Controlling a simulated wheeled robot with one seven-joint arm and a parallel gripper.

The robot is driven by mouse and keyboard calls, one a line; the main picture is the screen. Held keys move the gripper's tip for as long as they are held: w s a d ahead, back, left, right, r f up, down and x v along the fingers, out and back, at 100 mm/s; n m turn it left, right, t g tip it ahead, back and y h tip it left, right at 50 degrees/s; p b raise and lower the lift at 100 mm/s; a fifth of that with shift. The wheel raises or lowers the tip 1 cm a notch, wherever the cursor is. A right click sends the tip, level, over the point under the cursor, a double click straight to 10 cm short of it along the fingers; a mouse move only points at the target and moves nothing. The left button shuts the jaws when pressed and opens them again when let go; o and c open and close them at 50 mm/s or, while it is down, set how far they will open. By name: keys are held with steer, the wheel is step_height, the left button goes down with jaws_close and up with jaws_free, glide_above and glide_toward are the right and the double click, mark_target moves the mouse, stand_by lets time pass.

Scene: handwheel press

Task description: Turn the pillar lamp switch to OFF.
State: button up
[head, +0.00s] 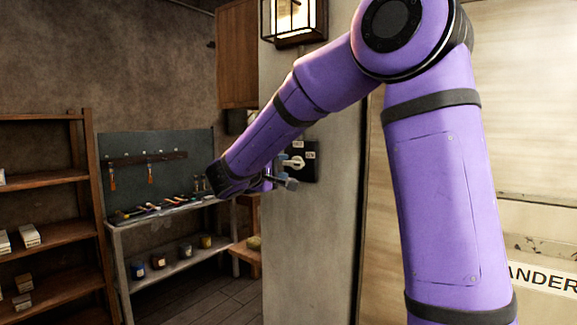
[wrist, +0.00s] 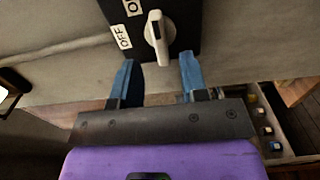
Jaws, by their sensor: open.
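The lamp switch is a black plate (head: 311,171) on the pillar (head: 330,230), with a pale knob (head: 293,162) and two small white labels. In the wrist view the white knob (wrist: 158,36) stands nearly upright in the picture. The OFF label (wrist: 124,37) is left of it, and a partly cut-off label (wrist: 132,7) is at upper left. My gripper (wrist: 158,68) is open, its blue fingers on either side of the knob's lower end in the picture. I cannot tell if they touch it. In the head view my gripper (head: 282,182) is just below the knob. The pillar lamp (head: 295,18) is lit.
A workbench (head: 170,208) with tools and several small jars stands behind, left of the pillar. A wooden shelf (head: 60,235) with small boxes is at far left. A wooden cabinet (head: 237,55) hangs beside the pillar.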

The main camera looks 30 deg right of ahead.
mark_target(291, 164)
steer(key=shift+x, duration=2.2)
jaws_close()
